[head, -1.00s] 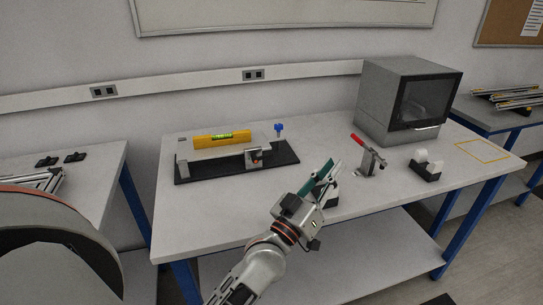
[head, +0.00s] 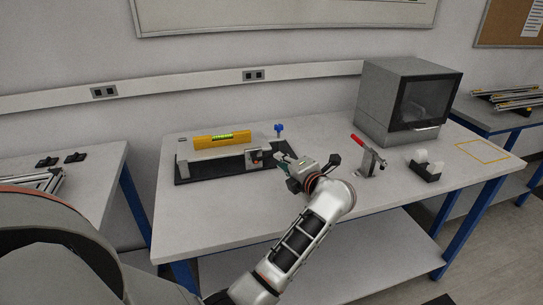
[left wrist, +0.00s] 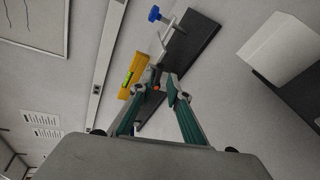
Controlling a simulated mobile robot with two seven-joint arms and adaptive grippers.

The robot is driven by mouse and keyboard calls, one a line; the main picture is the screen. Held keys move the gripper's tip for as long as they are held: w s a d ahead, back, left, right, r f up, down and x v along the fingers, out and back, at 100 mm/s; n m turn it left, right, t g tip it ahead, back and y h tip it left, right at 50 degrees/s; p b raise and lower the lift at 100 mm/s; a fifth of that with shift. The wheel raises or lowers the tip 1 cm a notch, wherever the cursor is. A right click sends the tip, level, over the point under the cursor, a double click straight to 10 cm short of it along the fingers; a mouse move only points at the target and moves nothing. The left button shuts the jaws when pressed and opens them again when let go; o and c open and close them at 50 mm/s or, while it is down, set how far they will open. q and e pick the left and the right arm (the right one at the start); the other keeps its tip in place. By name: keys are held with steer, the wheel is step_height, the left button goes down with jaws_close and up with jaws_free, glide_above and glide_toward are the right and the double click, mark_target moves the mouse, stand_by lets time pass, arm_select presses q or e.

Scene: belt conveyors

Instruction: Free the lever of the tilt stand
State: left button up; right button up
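The tilt stand has a dark base (head: 198,175) on the table, with a yellow spirit level (head: 222,140) on its plate and a blue knob (head: 279,128) at its right end. The stand also shows in the left wrist view, with its level (left wrist: 131,77) and knob (left wrist: 154,13). A small orange-red part (left wrist: 160,66), perhaps on the lever, lies just beyond my fingertips; the lever itself is hard to make out. My left gripper (head: 281,158) is at the stand's right end. In the left wrist view its green fingers (left wrist: 154,86) are apart and empty. My right gripper is out of view.
A red-handled clamp (head: 362,146) and a tape dispenser (head: 426,166) stand to the right. A grey box with a dark window (head: 375,97) is behind them. The table front (head: 220,215) is clear. A yellow outline (head: 483,151) marks the right end.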

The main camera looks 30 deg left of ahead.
mark_target(271, 156)
arm_select(q)
steer(key=x, duration=0.7)
steer(key=shift+w+a+f, duration=0.15)
steer(key=shift+a, duration=0.15)
jaws_close()
